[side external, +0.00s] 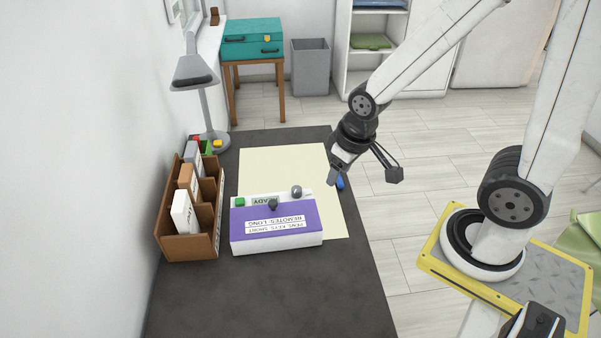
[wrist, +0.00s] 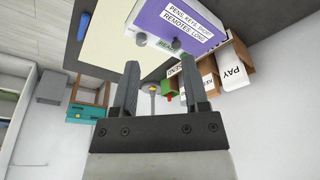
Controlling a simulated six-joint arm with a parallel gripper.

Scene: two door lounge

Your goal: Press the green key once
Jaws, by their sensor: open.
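A box with a purple front panel and white sides (side external: 276,235) stands on the dark table; its labels read upside down in the side external view. The small green key (side external: 240,202) is at the left end of its far strip. A grey knob (side external: 297,191) stands farther right. My gripper (side external: 335,180) is open and empty, above and right of the box, apart from it.
A cream mat (side external: 285,165) lies under the box. A brown sorter (side external: 190,220) stands left of it, and a grey lamp (side external: 205,100) behind that. A small blue thing (side external: 340,183) is near the table's right edge. The table's near part is clear.

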